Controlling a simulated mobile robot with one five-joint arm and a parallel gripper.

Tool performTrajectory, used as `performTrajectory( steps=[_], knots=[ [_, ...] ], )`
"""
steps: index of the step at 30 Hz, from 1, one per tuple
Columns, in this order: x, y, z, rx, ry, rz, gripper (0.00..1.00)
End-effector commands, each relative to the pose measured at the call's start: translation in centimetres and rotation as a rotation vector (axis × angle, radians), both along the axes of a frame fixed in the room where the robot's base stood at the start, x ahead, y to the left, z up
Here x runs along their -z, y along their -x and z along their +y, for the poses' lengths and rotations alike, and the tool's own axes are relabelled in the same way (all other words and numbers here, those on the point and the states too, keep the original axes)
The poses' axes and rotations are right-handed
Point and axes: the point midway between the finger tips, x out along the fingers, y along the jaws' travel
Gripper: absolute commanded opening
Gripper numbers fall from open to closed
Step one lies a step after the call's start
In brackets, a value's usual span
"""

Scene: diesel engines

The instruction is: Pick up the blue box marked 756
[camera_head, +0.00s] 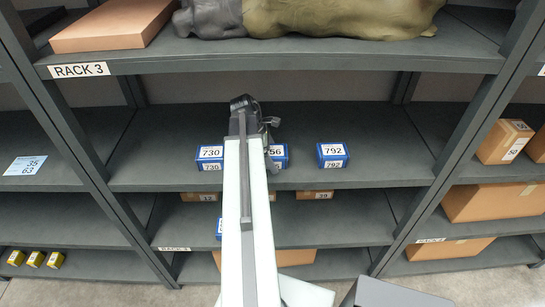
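The blue box marked 756 (281,156) stands on the middle shelf of the rack. My arm covers its left part, so only "56" of its white label shows. My gripper (256,117) is at the far end of my raised arm, dark and small in the view. In the picture it lies just above the box. I cannot tell whether its fingers are open or shut, or how far it is from the box.
Blue boxes marked 730 (210,158) and 792 (332,155) stand either side of the 756 box. The shelf above (300,59) overhangs and holds a brown slab (112,24). The middle shelf (392,172) is clear farther right and left.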

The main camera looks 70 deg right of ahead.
Motion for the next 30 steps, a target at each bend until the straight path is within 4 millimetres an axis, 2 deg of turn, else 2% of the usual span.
performTrajectory(
  steps=[1, 9, 16, 20, 23, 30],
  knots=[
    [0.0, 0.0, 0.0, 0.000, 0.000, -0.001, 0.79],
    [0.0, 0.0, 0.0, 0.000, 0.000, -0.001, 0.04],
    [-0.1, 0.0, 0.0, 0.000, 0.001, 0.000, 0.04],
    [-1.0, 0.0, 0.0, 0.000, 0.001, 0.000, 0.04],
    [-2.4, 0.0, 0.0, 0.000, 0.001, 0.000, 0.04],
    [-7.4, 0.0, 0.0, 0.000, 0.001, 0.000, 0.04]
  ],
)
